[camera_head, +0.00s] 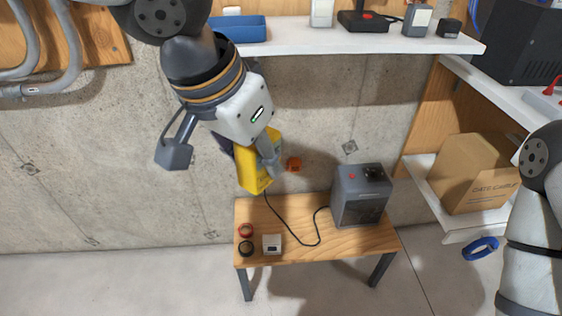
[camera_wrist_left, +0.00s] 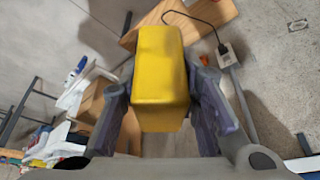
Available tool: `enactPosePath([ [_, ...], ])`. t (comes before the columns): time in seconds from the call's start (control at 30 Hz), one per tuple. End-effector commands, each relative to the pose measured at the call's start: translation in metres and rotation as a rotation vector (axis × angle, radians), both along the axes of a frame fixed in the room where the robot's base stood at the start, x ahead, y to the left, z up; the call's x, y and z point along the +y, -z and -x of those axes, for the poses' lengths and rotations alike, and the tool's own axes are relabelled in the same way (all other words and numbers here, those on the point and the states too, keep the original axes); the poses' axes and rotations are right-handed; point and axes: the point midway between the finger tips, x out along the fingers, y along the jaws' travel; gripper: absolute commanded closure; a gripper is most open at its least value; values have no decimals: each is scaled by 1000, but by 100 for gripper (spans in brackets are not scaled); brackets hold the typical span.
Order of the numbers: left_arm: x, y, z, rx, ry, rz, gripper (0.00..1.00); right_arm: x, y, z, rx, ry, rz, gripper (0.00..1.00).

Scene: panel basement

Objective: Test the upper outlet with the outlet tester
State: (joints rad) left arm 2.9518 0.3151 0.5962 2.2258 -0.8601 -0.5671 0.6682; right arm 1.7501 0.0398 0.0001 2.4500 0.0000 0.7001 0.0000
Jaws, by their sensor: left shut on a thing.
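My left gripper (camera_head: 258,165) is shut on a yellow block (camera_head: 252,172), which looks to be the outlet tester, in front of the concrete wall. The left wrist view shows the yellow block (camera_wrist_left: 161,80) between both fingers. In that view a pale wall outlet box (camera_wrist_left: 229,58) with a dark plug and cable lies to the right of the block, apart from it. In the head view the outlet is hidden behind my gripper and the block. I cannot tell upper from lower socket. My right arm shows at the right edge; its gripper is out of view.
A small orange thing (camera_head: 294,164) is near the wall. A white shelf (camera_head: 350,38) hangs above; a cardboard box (camera_head: 472,178) stands right.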

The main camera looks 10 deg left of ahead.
Motion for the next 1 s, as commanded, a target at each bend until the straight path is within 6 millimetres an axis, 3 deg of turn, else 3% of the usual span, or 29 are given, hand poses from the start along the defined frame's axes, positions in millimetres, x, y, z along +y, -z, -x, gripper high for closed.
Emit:
enactPosePath([
  [0.53, 2, -8, -2, -9, -75, -4, 100, 0, 0, 0, 0, 0, 0, 30],
  [1.0, -83, -7, -63, -11, -421, -4, 100, 0, 0, 0, 0, 0, 0, 30],
])
